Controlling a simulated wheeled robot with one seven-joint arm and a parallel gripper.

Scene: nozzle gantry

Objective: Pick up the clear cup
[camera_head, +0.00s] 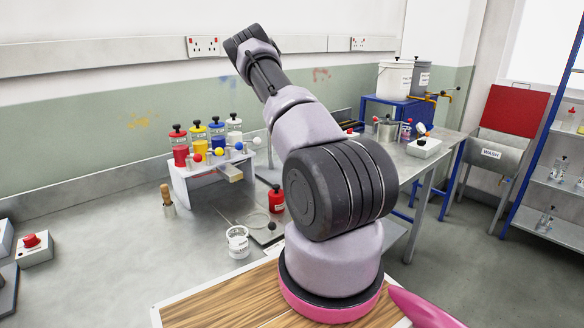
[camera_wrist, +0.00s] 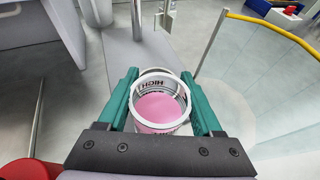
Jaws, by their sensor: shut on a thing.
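My gripper (camera_wrist: 163,100) shows in the wrist view, with a teal finger on each side of a clear cup (camera_wrist: 160,84). It is shut on the cup. The cup has a pale rim, dark lettering that reads "HIGH", and pink inside its lower part. My gripper cannot be made out in the head view, where my arm rises to the upper left. A cup with dark markings (camera_head: 238,242) stands on the grey bench there, with no gripper around it. I cannot tell whether it matches the held one.
A white rack (camera_head: 181,190) with several coloured bottles stands on the bench (camera_head: 125,235). A red bottle (camera_head: 276,198) and a brush (camera_head: 168,201) are near it.

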